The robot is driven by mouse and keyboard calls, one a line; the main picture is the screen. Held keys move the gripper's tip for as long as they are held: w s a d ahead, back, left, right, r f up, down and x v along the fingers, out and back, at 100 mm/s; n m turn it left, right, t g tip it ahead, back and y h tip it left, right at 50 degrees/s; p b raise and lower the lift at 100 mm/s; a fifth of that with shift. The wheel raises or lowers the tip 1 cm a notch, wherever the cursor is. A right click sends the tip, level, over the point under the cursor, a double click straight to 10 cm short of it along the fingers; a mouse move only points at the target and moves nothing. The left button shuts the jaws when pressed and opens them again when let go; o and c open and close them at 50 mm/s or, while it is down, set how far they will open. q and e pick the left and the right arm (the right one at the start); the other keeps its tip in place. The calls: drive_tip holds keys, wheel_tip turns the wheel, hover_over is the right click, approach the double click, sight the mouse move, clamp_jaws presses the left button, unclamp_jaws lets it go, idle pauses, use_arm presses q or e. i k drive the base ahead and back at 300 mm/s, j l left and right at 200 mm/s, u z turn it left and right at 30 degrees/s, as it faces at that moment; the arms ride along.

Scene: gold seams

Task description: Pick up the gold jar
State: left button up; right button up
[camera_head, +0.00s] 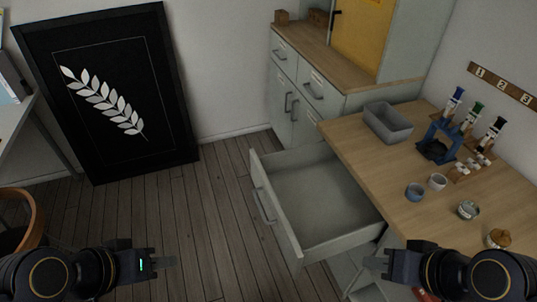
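I cannot pick out the gold jar for certain. My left gripper (168,262) is at the lower left over the floor, far from the counter items. My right gripper (374,262) is at the lower right, in front of the counter and near the open drawer. Both show nothing held, but their finger gap is not clear.
An open, empty-looking drawer (320,200) juts out left of the counter. Floor (180,215) is clear.

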sight(488, 243)
drive_tip(key=z, duration=2)
drive_tip(key=i+l, duration=0.1)
drive_tip(key=l, duration=0.3)
drive_tip(key=i+l, duration=0.15)
drive_tip(key=l, duration=0.3)
